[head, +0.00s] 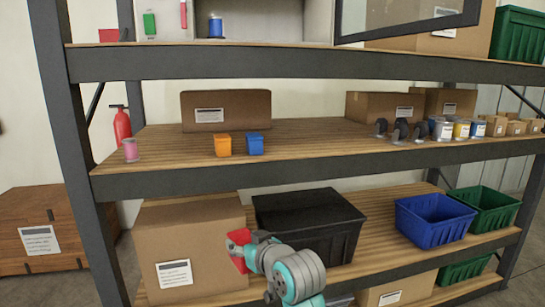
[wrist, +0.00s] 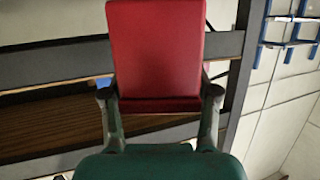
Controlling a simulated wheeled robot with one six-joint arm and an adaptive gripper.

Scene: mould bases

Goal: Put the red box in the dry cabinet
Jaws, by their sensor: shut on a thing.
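My gripper (wrist: 160,98) is shut on the red box (wrist: 156,45), with one finger on each side of its lower part. In the head view the red box (head: 238,238) is at the end of my arm, in front of the lower shelf, between a large carton and a black crate. The gripper's fingers are hard to make out there. The dry cabinet (head: 262,18) is the pale case on the top shelf, cut off by the picture's top edge. Its dark-framed door (head: 405,27) stands open to the right. Inside are a green item (head: 149,24), a red item (head: 183,14) and a blue spool (head: 215,27).
The middle shelf (head: 310,145) holds an orange bin (head: 222,145), a blue bin (head: 255,143), a pink spool (head: 130,150), cartons, casters and cans. The black crate (head: 310,225), large carton (head: 190,250) and blue crate (head: 432,218) stand on the lower shelf. Dark shelf beams run across the front.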

